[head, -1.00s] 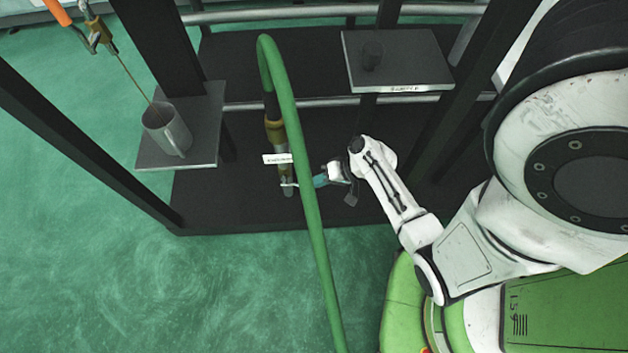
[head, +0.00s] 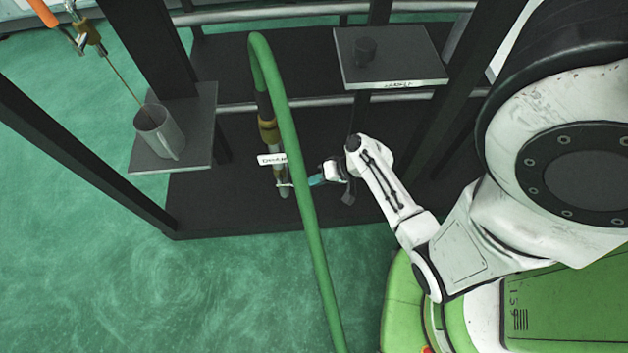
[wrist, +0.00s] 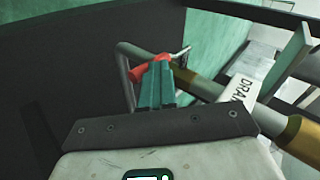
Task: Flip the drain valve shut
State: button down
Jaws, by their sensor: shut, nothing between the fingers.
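The drain valve hangs on a vertical pipe with a brass-coloured section (head: 268,132) and a grey lower end (head: 282,188). Its white tag (head: 268,159) reads DRAIN in the wrist view (wrist: 238,93). In the wrist view, a red handle part (wrist: 150,67) with a thin metal rod crosses near the pipe's grey end (wrist: 200,85). My gripper (head: 315,181) is beside the valve, on its right. Its teal fingers (wrist: 157,86) are shut with nothing between them, and their tips lie at the red part. I cannot tell whether they touch it. The green hose partly hides this spot in the head view.
A green hose (head: 295,190) arches in front of the valve. A metal mug (head: 158,132) stands on a left shelf (head: 190,150). Dark frame posts surround the area. Green floor is open in front.

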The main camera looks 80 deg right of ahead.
jog(key=p+v, duration=0.1)
jog(key=v, duration=0.6)
jog(key=shift+s, duration=0.2)
jog(key=shift+r, duration=0.15)
jog(key=w+a+r+n+g+h+p, duration=0.2)
jog(key=a+r+n+g, duration=0.6)
jog(key=a+r, duration=0.9)
jog(key=w+n+p, duration=0.1)
jog(key=n+p, duration=0.1)
jog(key=n, duration=0.1)
jog(key=shift+w+n+g+h, duration=0.25)
jog(key=shift+n+g+h, duration=0.05)
jog(key=shift+n, duration=0.1)
